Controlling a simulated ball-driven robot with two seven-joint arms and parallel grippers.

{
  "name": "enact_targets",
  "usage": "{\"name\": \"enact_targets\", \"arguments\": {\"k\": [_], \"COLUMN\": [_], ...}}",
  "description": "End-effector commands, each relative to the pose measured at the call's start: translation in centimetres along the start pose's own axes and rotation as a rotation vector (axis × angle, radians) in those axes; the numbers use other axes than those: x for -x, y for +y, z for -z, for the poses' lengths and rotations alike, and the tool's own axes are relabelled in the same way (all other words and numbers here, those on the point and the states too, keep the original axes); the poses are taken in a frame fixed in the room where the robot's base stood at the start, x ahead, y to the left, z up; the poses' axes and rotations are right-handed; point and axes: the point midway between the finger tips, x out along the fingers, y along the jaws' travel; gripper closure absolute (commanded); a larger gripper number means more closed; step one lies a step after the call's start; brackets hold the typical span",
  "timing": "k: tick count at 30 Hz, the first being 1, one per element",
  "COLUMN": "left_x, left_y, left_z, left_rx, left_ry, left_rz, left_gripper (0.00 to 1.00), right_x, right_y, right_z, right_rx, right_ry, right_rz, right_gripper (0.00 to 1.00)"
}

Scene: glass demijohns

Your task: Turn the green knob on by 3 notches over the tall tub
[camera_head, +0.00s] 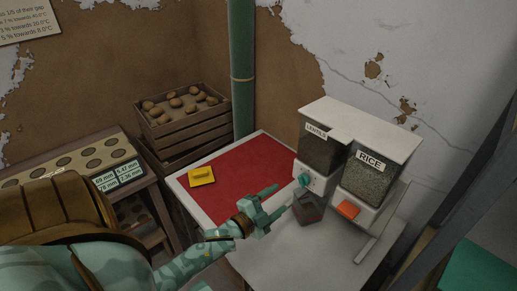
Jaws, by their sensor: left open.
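The green knob (304,180) sits on the front of the left dispenser, under the hopper labelled for lentils (321,152). A small dark reddish tub (310,213) stands below it on the white table; from this steep view I cannot judge its height. My left gripper (281,199) is open, with its fingers pointing right towards the knob and a small gap apparent between them and it. Nothing shows between the fingers. My right gripper is out of view.
An orange knob (348,209) is on the rice dispenser (368,180). A yellow block (201,175) lies on the red mat (240,165). A wooden crate of round brown things (187,130) and a green pipe (242,70) stand behind. The table front (290,262) is clear.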

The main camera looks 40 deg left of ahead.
Motion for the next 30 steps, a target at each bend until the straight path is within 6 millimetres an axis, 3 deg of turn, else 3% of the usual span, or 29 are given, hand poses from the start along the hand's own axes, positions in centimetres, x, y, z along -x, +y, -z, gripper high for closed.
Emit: {"name": "enact_targets", "arguments": {"k": [3,10,30], "left_x": [3.1,6.5,7.1], "left_y": [0.2,0.1,0.0], "left_z": [-0.1,-0.1,0.0], "left_rx": [0.001,0.0,0.0], "left_ry": [-0.002,-0.002,-0.001], "left_rz": [-0.003,-0.001,0.0], "left_gripper": [0.42,0.42,0.42], "right_x": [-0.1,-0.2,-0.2], "right_y": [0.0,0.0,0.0], "right_z": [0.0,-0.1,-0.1], "right_rx": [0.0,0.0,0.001], "right_ry": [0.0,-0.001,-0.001], "right_rz": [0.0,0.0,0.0], "right_gripper": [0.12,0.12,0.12]}}
